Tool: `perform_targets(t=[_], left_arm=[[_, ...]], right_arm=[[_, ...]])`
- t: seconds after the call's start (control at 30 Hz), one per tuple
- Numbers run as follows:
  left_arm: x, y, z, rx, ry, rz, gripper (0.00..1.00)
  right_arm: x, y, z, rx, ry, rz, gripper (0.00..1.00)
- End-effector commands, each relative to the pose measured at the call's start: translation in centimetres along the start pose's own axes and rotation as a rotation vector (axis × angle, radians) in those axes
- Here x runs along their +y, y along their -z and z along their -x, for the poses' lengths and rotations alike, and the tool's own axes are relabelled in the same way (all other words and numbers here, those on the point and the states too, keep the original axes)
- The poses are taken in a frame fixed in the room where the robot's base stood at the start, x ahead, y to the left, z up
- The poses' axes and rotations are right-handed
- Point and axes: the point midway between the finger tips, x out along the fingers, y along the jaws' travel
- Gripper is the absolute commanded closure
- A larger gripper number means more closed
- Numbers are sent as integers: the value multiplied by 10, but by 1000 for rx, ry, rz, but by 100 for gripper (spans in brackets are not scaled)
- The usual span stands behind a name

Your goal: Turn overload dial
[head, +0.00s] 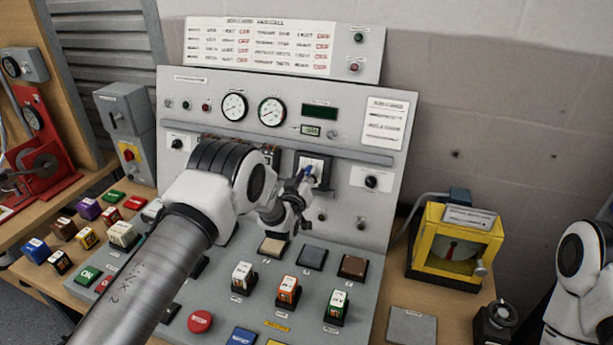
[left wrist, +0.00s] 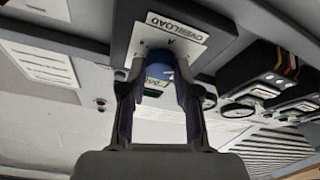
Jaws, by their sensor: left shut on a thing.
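The overload dial is a blue knob (left wrist: 159,70) on a dark box with a white plate marked OVERLOAD (left wrist: 178,29) in the left wrist view. In the head view the box with its white plate (head: 313,168) sits on the upright panel, right of its middle. My left gripper (left wrist: 157,75) has its two fingers on either side of the blue knob and is shut on it. In the head view the left gripper (head: 302,190) reaches the dial, and the arm covers part of the panel. My right gripper does not show; only a white piece of my right arm is at the right edge.
The grey panel (head: 350,215) carries two gauges (head: 272,111), a green display (head: 320,112) and a black knob (head: 371,181). Colored blocks (head: 288,291) and a red button (head: 200,321) are on the sloped console. A yellow meter (head: 455,245) stands at right.

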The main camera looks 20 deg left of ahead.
Motion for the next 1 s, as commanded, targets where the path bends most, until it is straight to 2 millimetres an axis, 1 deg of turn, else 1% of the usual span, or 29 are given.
perform_targets(t=[0.27, 0.7, 1.0], left_arm=[[-2, -3, 0, -5, -34, -93, 100], [-4, -2, 0, -24, -148, -407, 100], [-4, 1, -1, -36, -210, -579, 100]], right_arm=[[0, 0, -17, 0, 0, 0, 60], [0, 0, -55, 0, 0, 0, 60], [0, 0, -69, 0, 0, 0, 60]])
